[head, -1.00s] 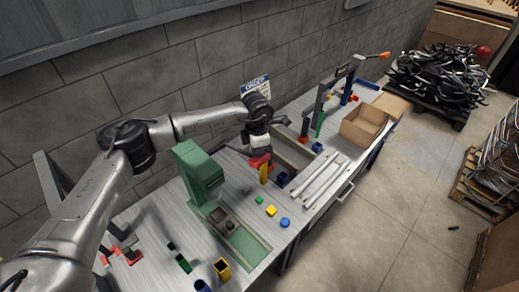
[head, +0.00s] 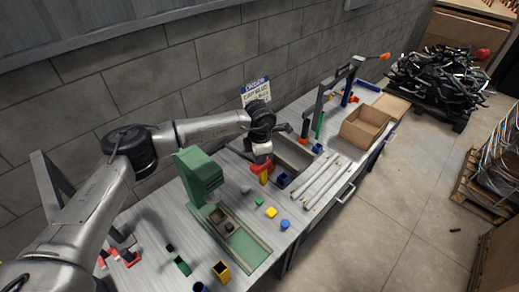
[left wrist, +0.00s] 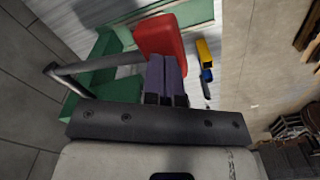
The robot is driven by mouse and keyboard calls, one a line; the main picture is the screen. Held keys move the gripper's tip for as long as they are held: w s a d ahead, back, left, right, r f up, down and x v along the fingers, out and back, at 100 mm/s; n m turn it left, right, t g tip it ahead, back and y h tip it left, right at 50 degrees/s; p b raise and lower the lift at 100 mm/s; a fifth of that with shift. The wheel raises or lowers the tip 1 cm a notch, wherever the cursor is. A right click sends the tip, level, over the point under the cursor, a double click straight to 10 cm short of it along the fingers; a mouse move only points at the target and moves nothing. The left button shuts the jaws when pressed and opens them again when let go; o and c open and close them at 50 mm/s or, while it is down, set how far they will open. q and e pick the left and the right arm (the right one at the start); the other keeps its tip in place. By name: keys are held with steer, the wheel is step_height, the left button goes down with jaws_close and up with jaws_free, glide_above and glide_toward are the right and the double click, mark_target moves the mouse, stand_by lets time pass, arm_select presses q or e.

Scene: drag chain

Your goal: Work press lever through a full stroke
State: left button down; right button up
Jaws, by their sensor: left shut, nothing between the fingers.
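The green press (head: 197,176) stands on the bench left of my left gripper (head: 262,160). Its lever shows in the left wrist view as a grey rod (left wrist: 95,66) ending at a red grip (left wrist: 160,36). The purple fingers of my left gripper (left wrist: 166,80) are shut and empty. Their tips are at the red grip; whether they touch it I cannot tell. In the head view the red grip (head: 259,167) is partly hidden under the gripper. My right gripper is not in view.
A yellow block (head: 271,212), a blue piece (head: 285,224) and a green piece (head: 259,201) lie right of the press. Long pale rods (head: 324,182) and a cardboard box (head: 364,127) are farther right. The brick wall (head: 150,70) is close behind.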

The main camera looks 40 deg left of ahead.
mark_target(262, 170)
arm_select(q)
steer(key=shift+d+f+b, duration=0.2)
steer(key=shift+f+b, duration=0.15)
steer(key=shift+f, duration=0.3)
steer(key=shift+d+f+b, duration=0.15)
steer(key=shift+f+b, duration=0.15)
steer(key=shift+f, duration=0.3)
steer(key=shift+f, duration=0.15)
steer(key=shift+s+d+f+b, duration=0.1)
steer(key=shift+d+f+b, duration=0.05)
steer(key=shift+f+b, duration=0.75)
steer(key=shift+f, duration=0.45)
